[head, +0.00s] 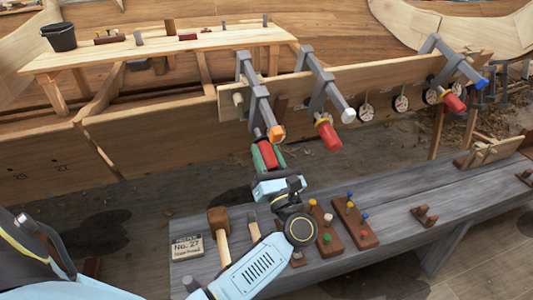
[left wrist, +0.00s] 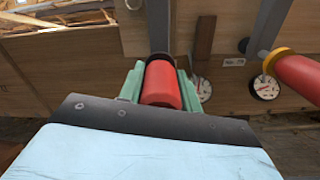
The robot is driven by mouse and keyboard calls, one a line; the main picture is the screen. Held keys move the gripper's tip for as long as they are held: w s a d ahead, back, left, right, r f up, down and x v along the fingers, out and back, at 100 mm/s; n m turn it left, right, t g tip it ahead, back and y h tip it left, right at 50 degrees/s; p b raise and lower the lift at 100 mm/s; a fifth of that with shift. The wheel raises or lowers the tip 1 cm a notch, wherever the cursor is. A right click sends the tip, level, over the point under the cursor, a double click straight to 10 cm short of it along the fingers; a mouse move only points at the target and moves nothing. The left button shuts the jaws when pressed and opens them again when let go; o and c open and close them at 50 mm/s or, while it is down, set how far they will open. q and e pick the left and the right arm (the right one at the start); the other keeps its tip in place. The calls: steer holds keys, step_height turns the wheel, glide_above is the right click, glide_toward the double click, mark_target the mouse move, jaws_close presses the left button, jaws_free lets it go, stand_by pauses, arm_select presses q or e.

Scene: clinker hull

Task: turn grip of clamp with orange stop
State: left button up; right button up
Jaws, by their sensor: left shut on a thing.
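Three grey clamps hang over the top edge of a wooden plank. The left clamp (head: 257,95) has an orange stop (head: 277,133) at its lower end. Its red grip (head: 267,154) sits between the green fingers of my left gripper (head: 268,158), which is shut on it. In the left wrist view the red grip (left wrist: 160,84) points toward the camera between both fingers. The middle clamp (head: 316,75) has a white stop (head: 348,115) and a red grip (head: 328,134). The right clamp (head: 455,62) has a blue stop (head: 481,83) and a red grip (head: 454,102). My right gripper is not seen.
Several round dials (head: 366,113) hang along the plank (head: 380,78). A grey bench (head: 400,242) below holds a mallet (head: 219,228), peg boards (head: 354,222) and a sign (head: 187,247). A wooden table (head: 160,48) with a black bucket (head: 60,36) stands behind.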

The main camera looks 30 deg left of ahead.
arm_select(q)
steer(key=m+p, duration=0.2)
steer(key=m, duration=0.3)
steer(key=shift+m+p, duration=0.35)
steer(key=shift+m, duration=0.05)
steer(key=m+p, duration=0.3)
steer(key=m, duration=0.3)
steer(key=shift+m, duration=0.4)
steer(key=shift+f+m+p, duration=0.2)
steer(key=shift+m+p, duration=0.25)
steer(key=shift+m, duration=0.55)
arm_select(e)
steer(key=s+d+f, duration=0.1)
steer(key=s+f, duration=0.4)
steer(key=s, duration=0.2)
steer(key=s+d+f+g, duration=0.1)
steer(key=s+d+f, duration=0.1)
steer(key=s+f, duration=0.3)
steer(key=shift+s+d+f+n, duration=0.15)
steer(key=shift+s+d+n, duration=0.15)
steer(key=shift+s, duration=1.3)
arm_select(q)
steer(key=shift+d, duration=0.1)
steer(key=o, duration=0.9)
steer(key=shift+o, duration=0.5)
steer(key=shift+r, duration=0.1)
